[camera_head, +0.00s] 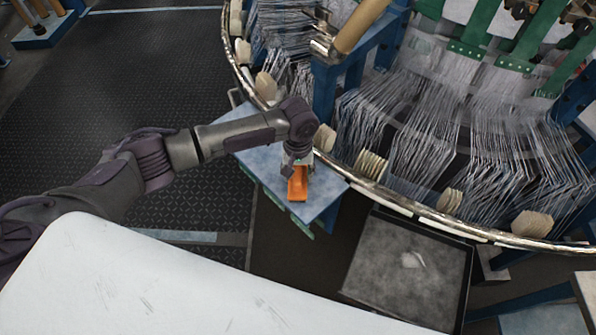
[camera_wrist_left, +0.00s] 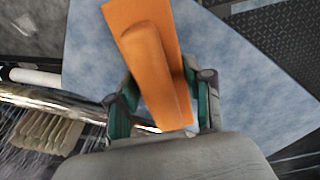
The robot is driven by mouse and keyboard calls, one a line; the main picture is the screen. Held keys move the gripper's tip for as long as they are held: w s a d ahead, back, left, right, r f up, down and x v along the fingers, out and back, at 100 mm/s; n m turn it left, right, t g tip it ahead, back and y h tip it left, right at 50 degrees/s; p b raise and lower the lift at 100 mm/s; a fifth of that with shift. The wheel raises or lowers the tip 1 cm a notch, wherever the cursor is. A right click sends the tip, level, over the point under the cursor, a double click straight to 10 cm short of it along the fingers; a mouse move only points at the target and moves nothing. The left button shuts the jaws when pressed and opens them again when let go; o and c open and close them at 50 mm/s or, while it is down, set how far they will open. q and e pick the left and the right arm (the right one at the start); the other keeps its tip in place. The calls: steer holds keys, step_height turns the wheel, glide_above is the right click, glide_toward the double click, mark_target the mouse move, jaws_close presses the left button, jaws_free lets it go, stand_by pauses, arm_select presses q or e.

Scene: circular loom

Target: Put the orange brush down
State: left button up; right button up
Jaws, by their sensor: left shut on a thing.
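The orange brush (camera_head: 298,183) is in my left gripper (camera_head: 297,170), over the small blue-grey table (camera_head: 318,194) beside the loom. In the left wrist view the brush (camera_wrist_left: 152,60) runs between the two fingers of the left gripper (camera_wrist_left: 163,108), which is shut on it. The blue-grey tabletop (camera_wrist_left: 240,70) fills much of the view behind the brush. I cannot tell whether the brush touches the tabletop. My right gripper is not in view.
The circular loom's metal ring (camera_head: 400,203) curves close behind and to the right of the table. A dark tray (camera_head: 405,270) stands at the lower right. Dark patterned floor (camera_head: 120,90) lies open at the left. A white surface (camera_head: 150,285) fills the front.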

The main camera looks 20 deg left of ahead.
mark_target(298, 168)
arm_select(q)
steer(key=o, duration=1.3)
steer(key=shift+r, duration=0.1)
step_height(298, 168, up, 12)
steer(key=shift+r+p, duration=0.1)
steer(key=shift+p, duration=0.3)
